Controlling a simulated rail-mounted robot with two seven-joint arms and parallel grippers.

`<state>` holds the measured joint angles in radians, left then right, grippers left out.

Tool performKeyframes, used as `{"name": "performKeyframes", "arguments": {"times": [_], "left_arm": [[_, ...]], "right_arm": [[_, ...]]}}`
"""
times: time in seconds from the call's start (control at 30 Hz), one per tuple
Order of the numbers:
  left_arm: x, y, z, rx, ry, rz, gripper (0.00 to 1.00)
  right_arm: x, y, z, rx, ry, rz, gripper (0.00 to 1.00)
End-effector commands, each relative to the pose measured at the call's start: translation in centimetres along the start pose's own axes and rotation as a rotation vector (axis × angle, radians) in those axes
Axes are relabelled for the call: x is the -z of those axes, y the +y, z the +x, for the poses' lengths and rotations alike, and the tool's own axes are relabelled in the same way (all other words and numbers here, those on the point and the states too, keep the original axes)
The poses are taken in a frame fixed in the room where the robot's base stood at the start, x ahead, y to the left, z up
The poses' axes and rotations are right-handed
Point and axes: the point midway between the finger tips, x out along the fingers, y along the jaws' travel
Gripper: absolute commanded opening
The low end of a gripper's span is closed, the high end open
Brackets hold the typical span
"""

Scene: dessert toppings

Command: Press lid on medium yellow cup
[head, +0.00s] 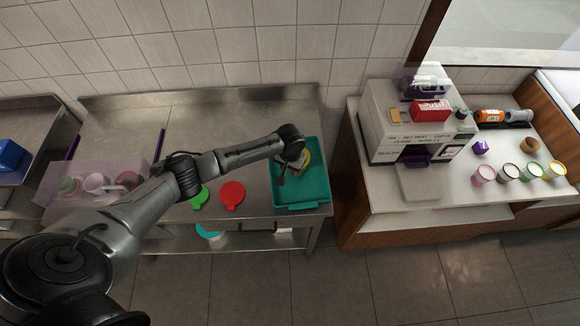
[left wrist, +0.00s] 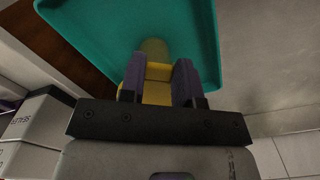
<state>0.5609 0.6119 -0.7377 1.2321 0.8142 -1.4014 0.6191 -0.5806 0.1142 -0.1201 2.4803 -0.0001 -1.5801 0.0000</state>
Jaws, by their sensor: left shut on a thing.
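My left gripper (head: 289,167) is over the teal tray on the left steel table. It is shut on a yellow piece (left wrist: 158,72), which shows between its two purple fingers in the left wrist view. A yellow edge (head: 306,157) also shows beside the gripper in the head view. The piece looks like a yellow lid, but the gripper hides most of it. A cup with a yellow rim (head: 555,170) stands at the right end of a row of cups on the right counter. Its top looks uncovered. My right gripper is not in view.
The teal tray (head: 311,204) holds the yellow piece's area. A red lid (head: 232,194) and a green lid (head: 200,197) lie left of it. A sealer machine (head: 392,150) stands on the right counter, across a floor gap. Several cups sit right of it.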

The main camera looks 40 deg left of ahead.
Motion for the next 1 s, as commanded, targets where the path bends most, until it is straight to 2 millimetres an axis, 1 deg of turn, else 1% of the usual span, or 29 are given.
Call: {"name": "performKeyframes", "arguments": {"times": [0.63, 1.0], "left_arm": [[0.01, -0.02, 0.09, 0.0, -0.001, -0.001, 0.09], [0.02, 0.0, 0.16, 0.0, 0.0, 0.0, 0.09]], "right_arm": [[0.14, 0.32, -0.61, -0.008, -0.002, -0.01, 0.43], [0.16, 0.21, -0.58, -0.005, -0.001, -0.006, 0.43]]}}
